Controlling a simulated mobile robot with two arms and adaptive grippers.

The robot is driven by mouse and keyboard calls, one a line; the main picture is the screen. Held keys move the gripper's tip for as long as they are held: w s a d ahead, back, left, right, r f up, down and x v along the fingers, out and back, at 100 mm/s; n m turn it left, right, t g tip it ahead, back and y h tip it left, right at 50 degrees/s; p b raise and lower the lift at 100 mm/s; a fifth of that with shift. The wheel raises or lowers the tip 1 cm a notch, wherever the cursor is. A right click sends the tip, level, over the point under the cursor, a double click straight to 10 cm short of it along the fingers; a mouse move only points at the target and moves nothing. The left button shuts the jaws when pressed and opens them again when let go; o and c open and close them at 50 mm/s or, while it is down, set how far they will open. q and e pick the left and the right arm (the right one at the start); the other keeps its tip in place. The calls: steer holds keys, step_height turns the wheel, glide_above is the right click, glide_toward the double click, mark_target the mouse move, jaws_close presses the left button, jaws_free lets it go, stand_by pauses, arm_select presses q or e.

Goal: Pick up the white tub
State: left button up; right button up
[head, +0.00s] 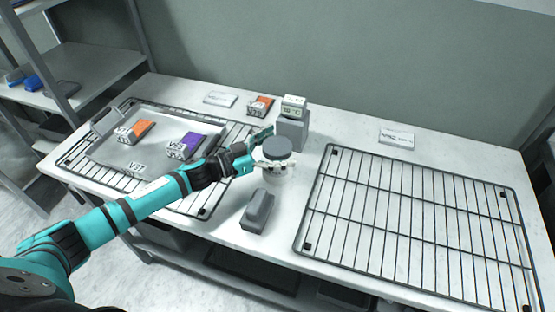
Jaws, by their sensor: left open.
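The white tub (272,176) with a grey lid (277,148) stands upright on the table, between the two wire racks. My left gripper (262,152) is at the tub's left side, with its fingers open near the lid. One finger reaches behind the lid and the other is in front of it on the near left. I cannot tell whether the fingers touch the tub. My right gripper is out of view.
A grey block (257,211) lies in front of the tub. A grey stand with a small display (293,107) is behind it. A tray (107,153) with orange and purple labelled blocks sits left. An empty wire rack (420,215) lies right.

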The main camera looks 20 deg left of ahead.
arm_select(q)
steer(key=shift+a, duration=0.1)
steer(key=shift+c, duration=1)
steer(key=c, duration=1.4)
steer(key=shift+r, duration=0.1)
steer(key=shift+c, duration=0.9)
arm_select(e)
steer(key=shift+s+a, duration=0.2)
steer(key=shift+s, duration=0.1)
